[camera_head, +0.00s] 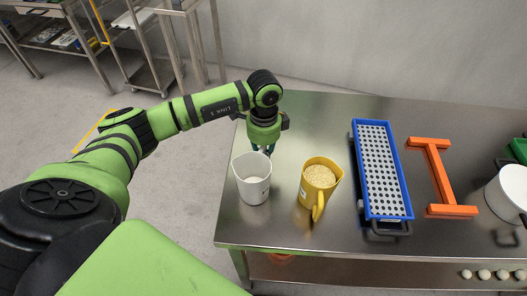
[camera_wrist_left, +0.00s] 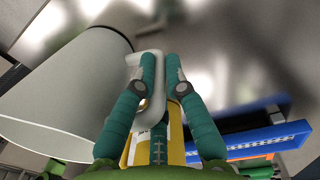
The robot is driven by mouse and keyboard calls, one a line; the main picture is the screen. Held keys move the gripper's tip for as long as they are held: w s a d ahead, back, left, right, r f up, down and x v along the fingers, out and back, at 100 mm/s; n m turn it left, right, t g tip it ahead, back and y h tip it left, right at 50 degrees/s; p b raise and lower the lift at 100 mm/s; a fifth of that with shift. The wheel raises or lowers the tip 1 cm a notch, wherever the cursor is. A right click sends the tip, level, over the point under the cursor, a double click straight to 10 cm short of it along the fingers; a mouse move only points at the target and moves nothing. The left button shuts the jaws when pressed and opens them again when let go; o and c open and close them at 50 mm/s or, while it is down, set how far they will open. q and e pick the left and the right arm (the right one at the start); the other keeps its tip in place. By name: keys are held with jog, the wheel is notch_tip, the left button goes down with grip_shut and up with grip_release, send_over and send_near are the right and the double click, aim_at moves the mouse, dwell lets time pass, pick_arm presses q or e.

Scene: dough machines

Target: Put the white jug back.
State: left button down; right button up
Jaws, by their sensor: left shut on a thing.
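The white jug (camera_head: 254,190) is upright at the left part of the steel table (camera_head: 300,228), near its left edge. I cannot tell whether its base touches the table. My left gripper (camera_head: 262,148) is behind the jug, pointing down. In the left wrist view the jug (camera_wrist_left: 60,95) fills the left side, and my left gripper (camera_wrist_left: 160,65) is shut on its handle (camera_wrist_left: 153,105), which lies between the fingers. The jug's inside shows only partly in the head view. My right gripper is not in view.
A yellow jug (camera_head: 312,194) full of pale grains stands close to the right of the white jug. Farther right are a blue perforated tray (camera_head: 366,185), an orange frame (camera_head: 437,172) and a white pot (camera_head: 510,192). The table behind the jugs is clear.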

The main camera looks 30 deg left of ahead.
pick_arm(q)
jog(key=shift+f, duration=0.2)
jog(key=c, duration=1.3)
grip_release()
jog(key=shift+r, duration=0.1)
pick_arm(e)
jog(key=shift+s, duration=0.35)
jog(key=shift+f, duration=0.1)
pick_arm(q)
jog(key=shift+r, duration=0.1)
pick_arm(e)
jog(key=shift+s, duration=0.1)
pick_arm(q)
notch_tip(320, 180, up, 12)
jog(key=b, duration=0.3)
jog(key=shift+w+a, duration=0.15)
jog(key=shift+w, duration=0.1)
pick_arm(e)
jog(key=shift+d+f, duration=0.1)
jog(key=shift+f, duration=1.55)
